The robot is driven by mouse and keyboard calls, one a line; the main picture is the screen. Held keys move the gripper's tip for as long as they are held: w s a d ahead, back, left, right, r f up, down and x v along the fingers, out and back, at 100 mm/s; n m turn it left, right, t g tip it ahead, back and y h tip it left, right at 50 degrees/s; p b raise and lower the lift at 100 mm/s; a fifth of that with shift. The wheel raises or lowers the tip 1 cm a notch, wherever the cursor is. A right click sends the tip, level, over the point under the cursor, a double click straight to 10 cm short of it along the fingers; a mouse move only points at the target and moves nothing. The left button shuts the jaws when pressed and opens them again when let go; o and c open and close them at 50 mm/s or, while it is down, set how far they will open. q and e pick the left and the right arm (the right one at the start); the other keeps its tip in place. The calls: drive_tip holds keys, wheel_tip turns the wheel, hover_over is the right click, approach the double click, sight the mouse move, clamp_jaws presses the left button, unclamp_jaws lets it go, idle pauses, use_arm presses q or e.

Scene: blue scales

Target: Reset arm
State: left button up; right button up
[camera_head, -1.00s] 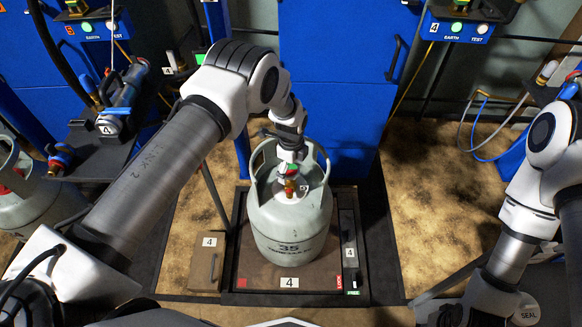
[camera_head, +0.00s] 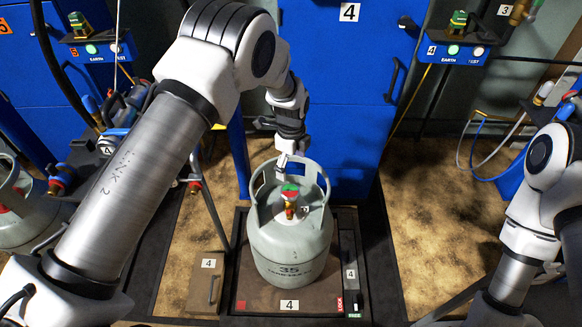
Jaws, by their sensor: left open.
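My left gripper (camera_head: 291,160) is open and points down above the back of the collar of a grey gas cylinder. The cylinder (camera_head: 290,246) stands upright and is marked 35. Its valve (camera_head: 290,198), with a red and green top, shows inside the collar, in front of the gripper and apart from it. My left arm comes in from the left and spans the upper left of the view. My right arm is at the right edge; its gripper is out of view.
The cylinder stands on a scale platform (camera_head: 247,301) labelled 4, with a LOCK/FREE lever at its right. Blue cabinets (camera_head: 335,60) stand close behind. Another cylinder (camera_head: 28,222) is at the far left. A blue EARTH/TEST box (camera_head: 463,53) is at upper right. The floor right of the scale is clear.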

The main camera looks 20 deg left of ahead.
use_arm(q)
drive_tip(key=s+a+f+n+g+p, duration=0.1)
drive_tip(key=s+a+f+n+p, duration=0.15)
drive_tip(key=s, duration=0.65)
drive_tip(key=s+a+f+n+g+p, duration=0.1)
drive_tip(key=s+a+f+g+p, duration=0.15)
drive_tip(key=s, duration=0.65)
drive_tip(key=s+a+f+n+g+p, duration=0.1)
drive_tip(key=s+a+f+n, duration=0.15)
drive_tip(key=s, duration=0.65)
drive_tip(key=s+r+n+t, duration=0.3)
drive_tip(key=s+n, duration=0.5)
drive_tip(key=n, duration=0.7)
drive_tip(key=shift+s+a+t+p, duration=0.15)
drive_tip(key=shift+s+t+p, duration=0.2)
drive_tip(key=shift+t, duration=0.4)
